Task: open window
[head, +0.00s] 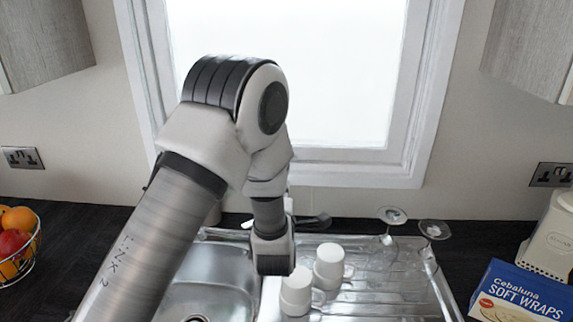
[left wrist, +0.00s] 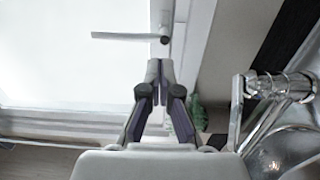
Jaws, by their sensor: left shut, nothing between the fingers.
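The window (head: 300,70) is a bright pane in a white frame above the sink, and it looks shut. My left arm crosses in front of its lower left part in the head view, hiding my left gripper there. In the left wrist view the pane (left wrist: 60,60) fills the left side. A grey bar-shaped window handle (left wrist: 125,36) joins a dark pivot at its right end. My left gripper (left wrist: 159,66) is shut and empty, its tips just below the handle's pivot in the picture; I cannot tell whether they touch. My right gripper is in neither view.
Below the window is a steel sink (head: 215,265) with two white mugs (head: 328,265) and upturned glasses (head: 434,230) on its drainer. A tap (left wrist: 275,90) stands right of the gripper. A fruit bowl (head: 35,255) and a wraps box (head: 520,290) flank the sink.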

